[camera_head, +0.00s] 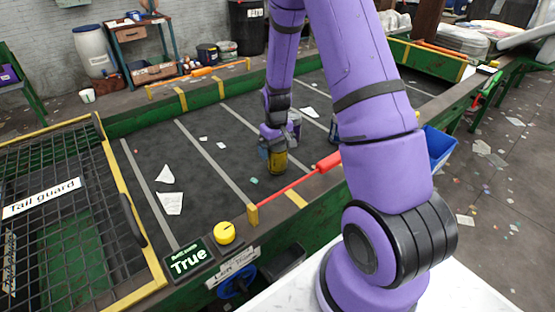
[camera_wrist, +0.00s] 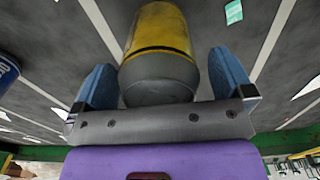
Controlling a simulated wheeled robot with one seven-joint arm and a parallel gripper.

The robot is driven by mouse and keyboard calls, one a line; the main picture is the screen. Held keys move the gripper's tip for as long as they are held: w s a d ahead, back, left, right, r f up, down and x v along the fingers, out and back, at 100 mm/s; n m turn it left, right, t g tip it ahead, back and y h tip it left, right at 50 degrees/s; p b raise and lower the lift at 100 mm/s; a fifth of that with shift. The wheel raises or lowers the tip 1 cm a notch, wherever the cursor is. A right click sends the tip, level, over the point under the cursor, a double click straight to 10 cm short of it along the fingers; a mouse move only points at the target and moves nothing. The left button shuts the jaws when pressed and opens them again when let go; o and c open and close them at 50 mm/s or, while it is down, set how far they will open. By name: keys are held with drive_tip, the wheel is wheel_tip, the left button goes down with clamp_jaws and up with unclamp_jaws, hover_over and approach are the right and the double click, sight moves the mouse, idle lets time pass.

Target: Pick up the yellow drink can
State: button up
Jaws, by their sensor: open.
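The yellow drink can (camera_head: 278,164) stands on the dark belt in the head view, right beneath my gripper (camera_head: 272,152). In the wrist view the can (camera_wrist: 160,35) lies between the two blue fingers of my gripper (camera_wrist: 162,62), with its grey end toward the palm. The fingers are apart, one on each side of the can, and a gap shows between can and fingers. The can's upper part is partly hidden by the gripper in the head view.
A blue can (camera_wrist: 7,70) shows at the left edge of the wrist view. A red bar (camera_head: 300,182) runs along the belt's near edge by a yellow button (camera_head: 225,233). White scraps (camera_head: 168,203) lie on the belt. A mesh tail guard (camera_head: 110,190) stands at left.

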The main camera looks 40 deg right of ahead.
drive_tip(key=c, duration=1)
drive_tip(key=shift+r, duration=0.1)
